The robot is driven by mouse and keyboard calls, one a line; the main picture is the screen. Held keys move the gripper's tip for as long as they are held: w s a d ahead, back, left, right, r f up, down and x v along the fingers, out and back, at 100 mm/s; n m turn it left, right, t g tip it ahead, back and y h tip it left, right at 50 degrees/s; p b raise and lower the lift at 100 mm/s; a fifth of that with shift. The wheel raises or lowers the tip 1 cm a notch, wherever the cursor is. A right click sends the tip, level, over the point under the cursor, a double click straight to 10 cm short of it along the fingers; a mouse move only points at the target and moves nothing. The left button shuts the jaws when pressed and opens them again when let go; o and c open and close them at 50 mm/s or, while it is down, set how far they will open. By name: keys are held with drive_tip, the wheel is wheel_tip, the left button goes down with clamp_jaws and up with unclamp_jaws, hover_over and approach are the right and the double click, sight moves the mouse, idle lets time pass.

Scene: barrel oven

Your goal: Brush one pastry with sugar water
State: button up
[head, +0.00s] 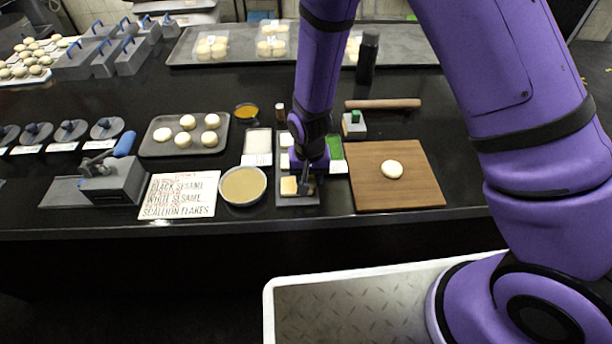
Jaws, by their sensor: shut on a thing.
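One pale round pastry (392,169) lies on the wooden board (425,190), right of my gripper. My gripper (305,183) points down at the counter's front, over a grey tray (303,201). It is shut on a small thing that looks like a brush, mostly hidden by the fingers. A beige block-like part (289,186) shows beside the fingers; I cannot tell if it belongs to the held thing. A wide bowl of tan liquid (243,186) stands just left of the gripper. A small bowl of amber liquid (246,112) stands farther back. Which bowl holds sugar water is unclear.
A baking tray (153,150) with several pastries is at left, near a label card (180,195) and a grey device with a blue handle (112,178).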

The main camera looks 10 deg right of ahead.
drive_tip(key=shift+r, duration=3.05)
